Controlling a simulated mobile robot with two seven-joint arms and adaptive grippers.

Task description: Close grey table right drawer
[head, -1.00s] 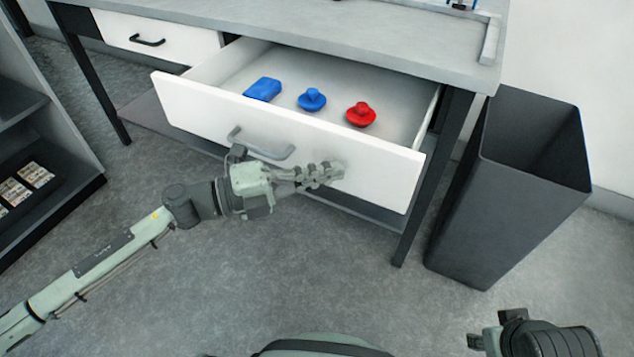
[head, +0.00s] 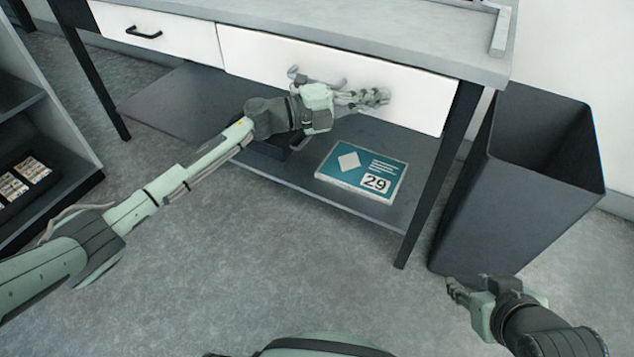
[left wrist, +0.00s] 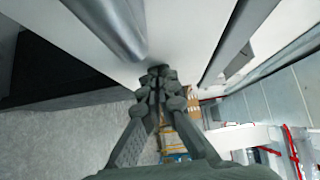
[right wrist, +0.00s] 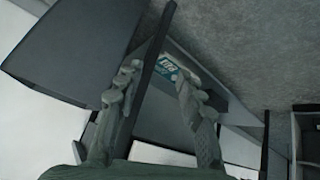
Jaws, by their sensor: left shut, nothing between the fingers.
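The right drawer (head: 330,68) of the grey table (head: 400,42) shows its white front flush, or nearly flush, under the tabletop. Its inside is hidden. My left gripper (head: 378,98) is shut and empty, with its fingertips at the drawer front, to the right of the grey handle (head: 333,84). In the left wrist view the shut fingers (left wrist: 160,75) reach to the white front beside the handle (left wrist: 118,28). My right gripper (head: 458,288) hangs low near the bin, away from the drawer. In the right wrist view its fingers (right wrist: 155,75) are apart with nothing gripped.
The closed left drawer (head: 155,30) is beside it. A teal box marked 29 (head: 362,172) lies on the table's lower shelf (head: 270,172). A dark bin (head: 500,200) stands right of the table. A shelf unit (head: 50,130) stands at left. The floor in front is clear.

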